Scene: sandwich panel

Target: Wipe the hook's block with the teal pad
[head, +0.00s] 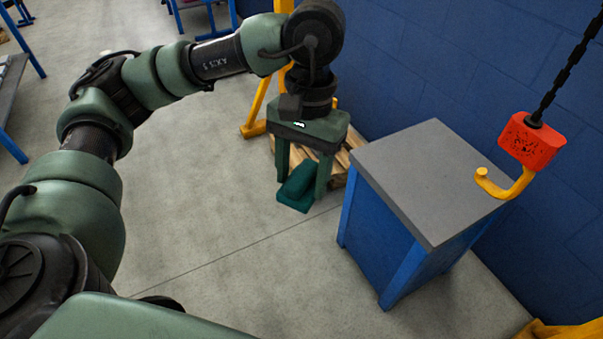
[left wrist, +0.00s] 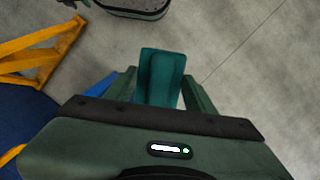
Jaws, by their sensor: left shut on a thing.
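The hook's block (head: 532,143) is red-orange with dark smudges on its face. It hangs from a black chain at the right of the head view, and a yellow hook (head: 507,187) curves out below it. My left gripper (head: 302,190) points down, left of the block and well apart from it. It is shut on the teal pad (head: 297,187), which sits between its two fingers. The pad also shows between the fingers in the left wrist view (left wrist: 162,75). My right gripper is not in view.
A blue cabinet with a grey top (head: 430,175) stands between my left gripper and the hook. A blue wall (head: 450,60) runs behind. A wooden pallet (head: 342,160) lies behind the gripper. The grey floor (head: 220,200) at centre left is clear.

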